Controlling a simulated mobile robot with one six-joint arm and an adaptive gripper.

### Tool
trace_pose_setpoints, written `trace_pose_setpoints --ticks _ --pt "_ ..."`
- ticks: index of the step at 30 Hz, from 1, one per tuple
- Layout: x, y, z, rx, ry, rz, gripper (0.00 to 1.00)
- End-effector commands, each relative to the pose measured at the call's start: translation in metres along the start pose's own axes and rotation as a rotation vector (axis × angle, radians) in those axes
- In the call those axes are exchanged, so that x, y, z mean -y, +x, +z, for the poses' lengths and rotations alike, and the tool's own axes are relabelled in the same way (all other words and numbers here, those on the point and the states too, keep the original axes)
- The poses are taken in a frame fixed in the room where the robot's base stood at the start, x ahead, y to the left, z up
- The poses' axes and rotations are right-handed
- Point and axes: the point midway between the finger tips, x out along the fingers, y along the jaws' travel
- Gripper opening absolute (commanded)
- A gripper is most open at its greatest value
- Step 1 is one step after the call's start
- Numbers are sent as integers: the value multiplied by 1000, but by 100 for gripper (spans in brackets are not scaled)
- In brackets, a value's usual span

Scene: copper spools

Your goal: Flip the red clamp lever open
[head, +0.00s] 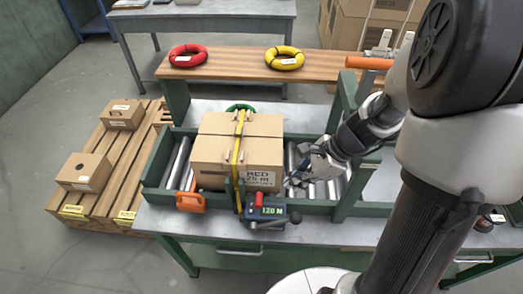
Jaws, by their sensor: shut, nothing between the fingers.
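A small red lever (259,199) stands on the dark strapping tool (264,213) in front of the carton. The tool carries a green "120 N" display. A yellow strap (238,150) runs over the cardboard carton (212,150) and down to the tool. My gripper (291,183) is shut and empty beside the carton's right front corner, above the rollers. It is to the right of the red lever and a little behind it, apart from it. Its fingertips are small in this view, and I cannot tell whether they touch the carton.
The carton sits on a green-framed roller conveyor (321,187). An orange tool (190,200) is at its front left. A green upright frame (345,160) stands right of my gripper. Red (188,55) and yellow (285,58) coils lie on the back shelf. A pallet (75,203) holds small boxes at left.

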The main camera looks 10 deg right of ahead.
Motion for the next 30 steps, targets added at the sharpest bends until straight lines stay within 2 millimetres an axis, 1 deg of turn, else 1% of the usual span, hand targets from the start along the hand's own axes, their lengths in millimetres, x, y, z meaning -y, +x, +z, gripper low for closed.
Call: trace_pose_setpoints --ticks 1,4,13,16,20,27,30 --pt "1 3 -4 7 32 0 0" --pt "3 5 -7 13 59 -2 0" --pt "3 6 -6 13 59 -2 0" --pt "3 10 -7 13 58 0 0" --pt "2 28 -7 14 57 2 0" --pt "2 74 -7 13 57 3 0" --pt "2 89 -6 13 56 2 0"
